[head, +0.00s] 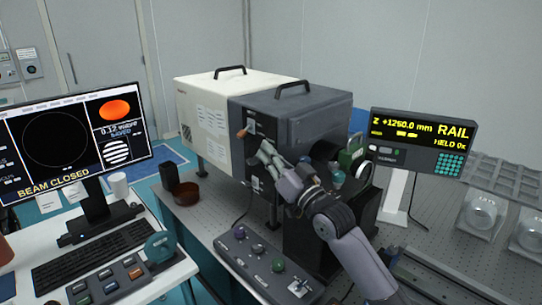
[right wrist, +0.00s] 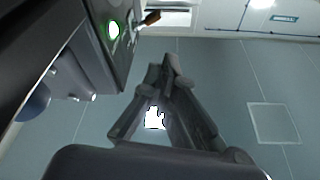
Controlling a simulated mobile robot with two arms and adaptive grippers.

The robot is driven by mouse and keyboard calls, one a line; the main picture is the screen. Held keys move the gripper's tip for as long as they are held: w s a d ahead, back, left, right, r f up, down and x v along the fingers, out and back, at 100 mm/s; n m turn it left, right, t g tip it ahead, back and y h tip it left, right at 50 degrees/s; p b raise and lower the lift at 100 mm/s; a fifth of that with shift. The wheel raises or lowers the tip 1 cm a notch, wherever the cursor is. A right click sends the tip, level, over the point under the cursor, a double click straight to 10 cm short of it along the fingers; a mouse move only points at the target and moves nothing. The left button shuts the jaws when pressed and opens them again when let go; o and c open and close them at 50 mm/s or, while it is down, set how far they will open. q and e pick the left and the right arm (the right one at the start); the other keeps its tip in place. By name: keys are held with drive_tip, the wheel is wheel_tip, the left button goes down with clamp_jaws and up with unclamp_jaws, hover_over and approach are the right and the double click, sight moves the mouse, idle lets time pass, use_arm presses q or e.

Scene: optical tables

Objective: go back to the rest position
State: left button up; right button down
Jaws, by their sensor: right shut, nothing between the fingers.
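My right arm reaches in from the lower right of the head view. My right gripper (head: 264,153) is in front of the dark front panel of the boxed instrument (head: 236,132). In the right wrist view the fingertips of this gripper (right wrist: 164,66) are together with nothing between them. The fingers look apart from both. The lever (head: 243,133) also shows in the head view. My left gripper is not in view.
A control box with knobs (head: 262,262) lies on the table below my arm. A rail display (head: 422,140) stands to the right. A monitor (head: 70,140) reading "BEAM CLOSED" and a keyboard (head: 90,252) are at left. A brown dish (head: 186,193) sits near the instrument.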

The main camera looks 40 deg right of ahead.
drive_tip(key=shift+s+f, duration=0.15)
drive_tip(key=shift+s, duration=0.35)
